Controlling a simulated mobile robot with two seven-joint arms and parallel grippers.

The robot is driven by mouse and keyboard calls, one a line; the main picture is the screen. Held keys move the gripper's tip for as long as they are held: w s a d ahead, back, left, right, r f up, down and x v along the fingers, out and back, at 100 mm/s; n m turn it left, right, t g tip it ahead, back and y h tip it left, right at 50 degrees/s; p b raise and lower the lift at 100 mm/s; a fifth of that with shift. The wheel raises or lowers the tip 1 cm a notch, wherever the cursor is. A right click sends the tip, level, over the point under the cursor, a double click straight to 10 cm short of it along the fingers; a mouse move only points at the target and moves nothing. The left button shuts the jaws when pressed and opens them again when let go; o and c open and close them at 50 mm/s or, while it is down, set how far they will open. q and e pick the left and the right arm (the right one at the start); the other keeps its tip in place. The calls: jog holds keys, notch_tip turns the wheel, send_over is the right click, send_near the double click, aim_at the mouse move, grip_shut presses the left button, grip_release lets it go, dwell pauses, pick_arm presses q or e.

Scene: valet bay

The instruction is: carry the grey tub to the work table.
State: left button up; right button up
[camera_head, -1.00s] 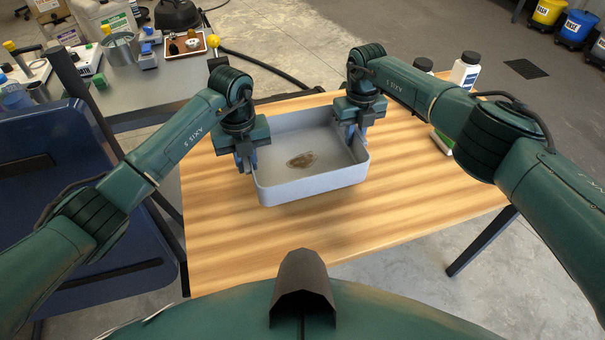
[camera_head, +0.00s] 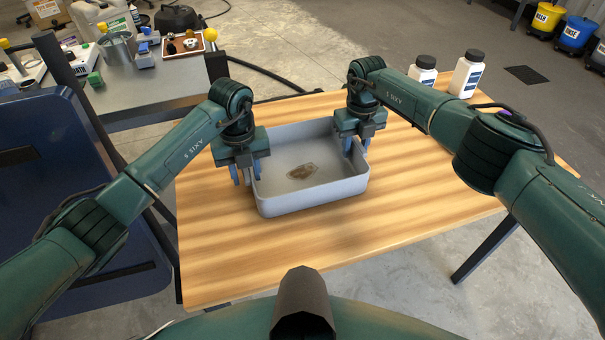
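The grey tub (camera_head: 312,198) is an open rectangular basin with a brown stain on its inside floor. It sits level on the wooden table (camera_head: 400,215) and appears to rest on it. My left gripper (camera_head: 246,173) is at the tub's left wall, its fingers spread apart with one outside the wall and one at its inner side. My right gripper (camera_head: 356,146) is at the right wall near the far corner, its fingers also apart astride the rim. The parts of the rim behind both grippers are hidden.
Two white bottles with dark caps, one (camera_head: 423,72) and another (camera_head: 467,76), stand at the table's far right. A grey bench (camera_head: 165,85) with cans and tools is at the back left. A dark blue panel (camera_head: 50,150) is at left. The table's front is clear.

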pick_arm(q)
jog(key=shift+o, duration=0.5)
pick_arm(e)
jog(key=shift+o, duration=0.5)
pick_arm(q)
jog(key=shift+r, duration=0.5)
notch_tip(320, 180, up, 11)
pick_arm(e)
notch_tip(320, 180, up, 12)
jog(key=shift+s, duration=0.1)
